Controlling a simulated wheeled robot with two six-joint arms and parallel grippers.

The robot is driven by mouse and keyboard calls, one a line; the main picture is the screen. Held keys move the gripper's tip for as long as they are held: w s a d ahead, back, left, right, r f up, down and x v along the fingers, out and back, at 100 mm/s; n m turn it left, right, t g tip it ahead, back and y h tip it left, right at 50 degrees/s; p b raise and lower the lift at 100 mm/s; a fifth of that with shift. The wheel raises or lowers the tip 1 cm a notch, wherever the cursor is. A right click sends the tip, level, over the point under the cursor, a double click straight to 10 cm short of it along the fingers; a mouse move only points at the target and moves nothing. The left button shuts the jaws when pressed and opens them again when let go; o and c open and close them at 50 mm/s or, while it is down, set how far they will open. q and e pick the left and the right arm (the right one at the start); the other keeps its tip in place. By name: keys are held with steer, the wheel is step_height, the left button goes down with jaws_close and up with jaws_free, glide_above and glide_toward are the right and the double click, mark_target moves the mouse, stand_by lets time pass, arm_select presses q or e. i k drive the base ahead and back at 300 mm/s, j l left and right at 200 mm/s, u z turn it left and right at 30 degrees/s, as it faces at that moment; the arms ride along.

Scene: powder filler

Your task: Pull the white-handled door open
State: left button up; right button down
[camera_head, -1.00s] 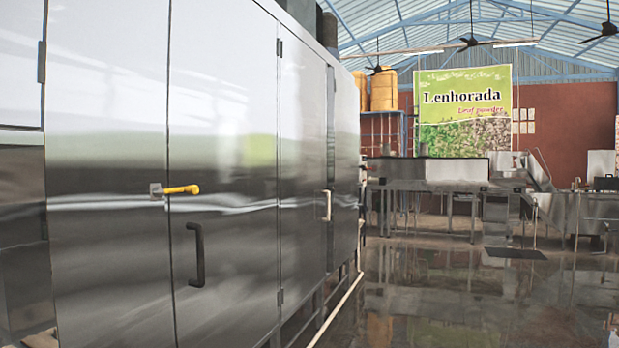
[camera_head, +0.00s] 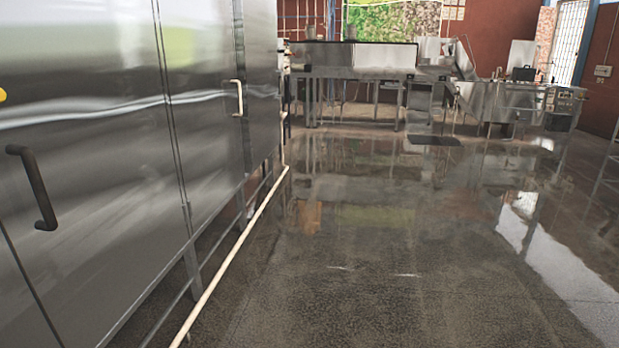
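The white handle (camera_head: 238,98) is a pale upright bar on a steel cabinet door at the far end of the cabinet row, left of the middle in the head view. Its door (camera_head: 261,60) looks shut, flush with the row. A nearer steel door (camera_head: 90,200) carries a black handle (camera_head: 34,188) at the left edge. Neither of my grippers shows in the head view.
A pale pipe (camera_head: 236,255) runs low along the cabinet base. The wet, shiny floor (camera_head: 370,260) to the right is open. Steel machines (camera_head: 360,60) stand at the back, with a dark mat (camera_head: 434,140) before them.

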mark_target(196, 36)
steer(key=i+l, duration=0.1)
steer(key=i, duration=3.95)
steer(key=l+z, duration=0.05)
steer(key=l, duration=0.1)
